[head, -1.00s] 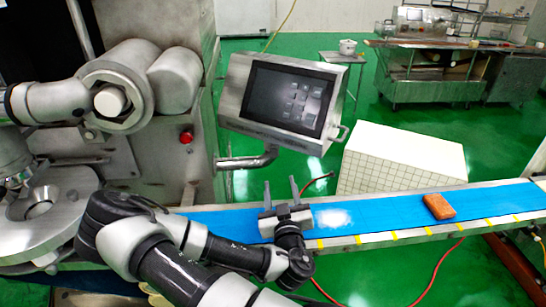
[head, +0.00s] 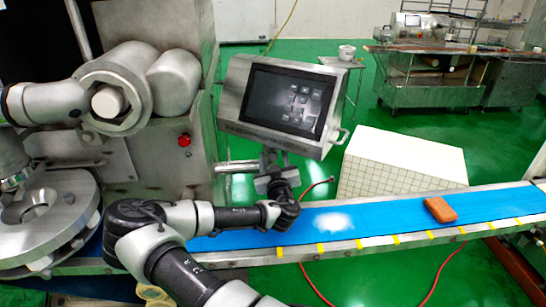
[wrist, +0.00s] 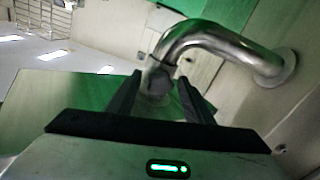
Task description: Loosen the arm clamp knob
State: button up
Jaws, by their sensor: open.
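I cannot make out the arm clamp knob with certainty. The control screen (head: 287,103) hangs on a bent steel support pipe (head: 236,166) from the machine. In the wrist view the same pipe (wrist: 212,33) curves down to a grey collar (wrist: 160,77), seen between my fingers. My gripper (head: 274,154) is open, pointing up just under the screen's lower edge, in front of the pipe. Its two dark fingers also show in the wrist view (wrist: 159,83), apart, with nothing visibly held. I cannot tell whether they touch the collar.
The machine body (head: 165,120) with a red button (head: 184,140) stands at the left. A blue conveyor (head: 385,215) runs right, carrying an orange block (head: 440,210) and white powder (head: 334,222). A white tiled block (head: 400,165) stands behind it.

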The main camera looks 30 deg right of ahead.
jog(key=shift+w+d, duration=0.15)
jog(key=shift+w, duration=0.1)
jog(key=c, duration=1)
jog(key=shift+c, duration=0.2)
